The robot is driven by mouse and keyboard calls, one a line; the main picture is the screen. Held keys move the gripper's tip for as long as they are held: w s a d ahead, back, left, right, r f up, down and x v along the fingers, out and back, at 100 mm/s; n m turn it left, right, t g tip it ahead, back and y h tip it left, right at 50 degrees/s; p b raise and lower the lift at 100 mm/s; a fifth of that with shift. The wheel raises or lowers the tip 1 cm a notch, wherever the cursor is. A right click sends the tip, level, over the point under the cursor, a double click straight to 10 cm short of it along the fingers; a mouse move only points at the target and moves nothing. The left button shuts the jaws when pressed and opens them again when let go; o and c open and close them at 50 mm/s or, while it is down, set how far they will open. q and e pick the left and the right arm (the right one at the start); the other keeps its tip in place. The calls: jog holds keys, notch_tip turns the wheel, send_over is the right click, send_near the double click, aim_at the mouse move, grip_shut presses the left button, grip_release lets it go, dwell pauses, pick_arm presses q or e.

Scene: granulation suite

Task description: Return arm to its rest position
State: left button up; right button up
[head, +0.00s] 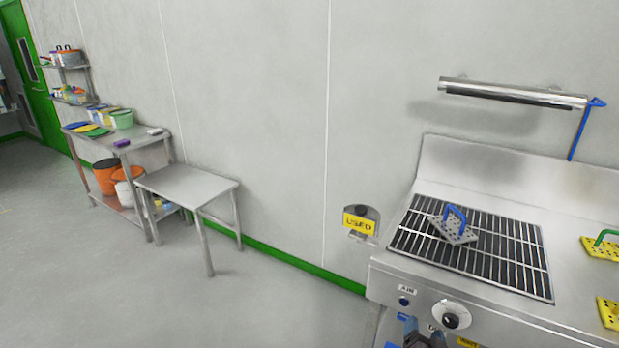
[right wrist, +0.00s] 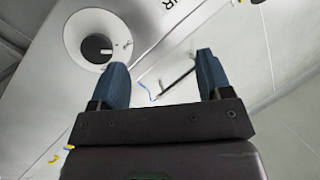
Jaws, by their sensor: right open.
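My right gripper (head: 420,333) shows at the bottom edge of the head view, in front of the bench's control panel, and is partly cut off by the frame. In the right wrist view my right gripper (right wrist: 164,75) has its two blue fingers spread apart with nothing between them. A round dial (right wrist: 97,48) on the steel panel shows beyond the left finger. My left gripper is in neither view.
The steel bench (head: 390,263) has a black grate (head: 510,262) with a perforated plate with a blue handle (head: 453,232) on it. A knob (head: 451,316) sticks out of its front. A yellow USED sign (head: 359,223) is left of it. A small steel table (head: 188,184) stands further left; floor between is clear.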

jog(key=s+f+n+g+y, duration=0.1)
jog(key=s+n+g+y, duration=0.2)
jog(key=s+n, duration=0.6)
jog(key=s+g, duration=0.2)
jog(key=s, duration=1.3)
jog(key=shift+s+a+y, duration=0.2)
jog(key=shift+a+y, duration=0.1)
jog(key=shift+a, duration=0.05)
